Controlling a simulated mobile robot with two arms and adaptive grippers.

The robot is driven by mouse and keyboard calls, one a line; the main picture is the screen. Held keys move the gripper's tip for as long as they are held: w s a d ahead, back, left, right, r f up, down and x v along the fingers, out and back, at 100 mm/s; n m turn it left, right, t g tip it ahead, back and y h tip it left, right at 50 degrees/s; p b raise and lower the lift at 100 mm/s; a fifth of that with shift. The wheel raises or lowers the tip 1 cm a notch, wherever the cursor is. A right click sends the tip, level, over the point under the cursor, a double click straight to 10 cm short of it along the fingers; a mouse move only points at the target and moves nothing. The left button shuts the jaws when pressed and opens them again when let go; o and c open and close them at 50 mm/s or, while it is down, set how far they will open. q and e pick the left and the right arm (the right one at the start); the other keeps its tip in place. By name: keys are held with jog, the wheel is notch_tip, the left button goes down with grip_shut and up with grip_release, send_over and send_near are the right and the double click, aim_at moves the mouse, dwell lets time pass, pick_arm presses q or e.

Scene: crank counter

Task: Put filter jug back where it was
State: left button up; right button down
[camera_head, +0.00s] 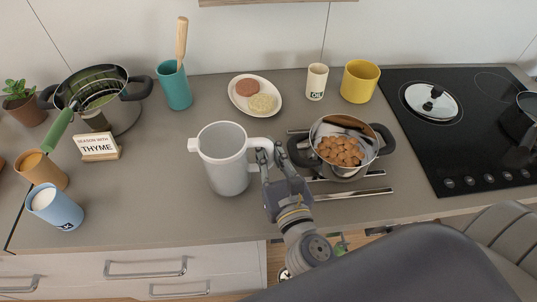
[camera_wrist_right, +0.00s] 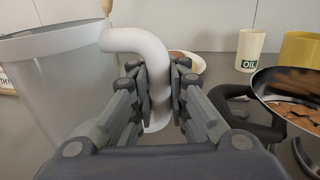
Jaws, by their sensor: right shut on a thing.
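The filter jug (camera_head: 222,160) is a tall pale grey pitcher with a white rim, a spout on its left and a white handle on its right. It stands upright at the middle front of the counter; I cannot tell whether its base touches the counter. My right gripper (camera_head: 265,157) is shut on the handle. In the right wrist view the fingers (camera_wrist_right: 159,85) close around the white handle (camera_wrist_right: 150,50), with the jug body (camera_wrist_right: 60,90) to the left. My left gripper is not in view.
A steel pot (camera_head: 345,172) with brown pieces stands on a trivet close right of my gripper. A plate (camera_head: 237,98), oil cup (camera_head: 316,83) and yellow pot (camera_head: 359,82) stand behind. A thyme sign (camera_head: 98,147) and blue cup (camera_head: 52,207) are left. Counter left of the jug is clear.

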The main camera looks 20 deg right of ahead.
jog(key=shift+f, duration=0.85)
jog(key=c, duration=1.6)
grip_release()
jog(key=shift+o, duration=0.2)
